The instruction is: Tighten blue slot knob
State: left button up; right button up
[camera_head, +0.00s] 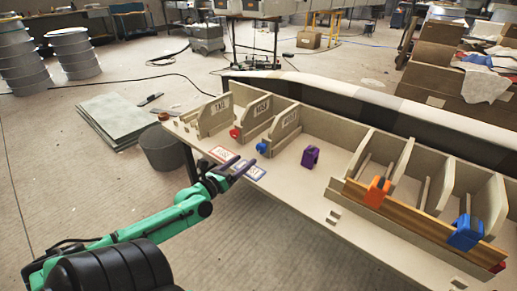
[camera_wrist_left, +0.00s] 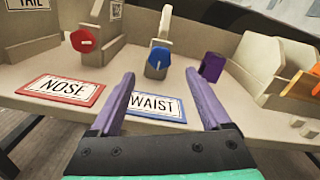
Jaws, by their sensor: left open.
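The blue slot knob (camera_head: 262,147) sits at the front end of a slot by the upright board marked WAIST (camera_head: 290,117). In the left wrist view the blue knob (camera_wrist_left: 157,62) shows a little beyond the fingertips, centred between them. My left gripper (camera_head: 246,162) is open, its purple fingers pointing at the knob over the front of the bench. In the left wrist view my left gripper (camera_wrist_left: 161,74) has nothing between its fingers. It looks apart from the knob. My right gripper is in neither view.
A red knob (camera_wrist_left: 83,41) is left of the blue one. A purple clamp (camera_head: 311,157) stands to the right, with orange (camera_head: 376,191) and blue (camera_head: 466,233) clamps on the rail.

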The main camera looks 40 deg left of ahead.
aim_at(259, 149)
pick_arm(q)
jog(key=w, duration=0.8)
jog(key=shift+w+a, duration=0.1)
jog(key=shift+w, duration=0.15)
grip_shut()
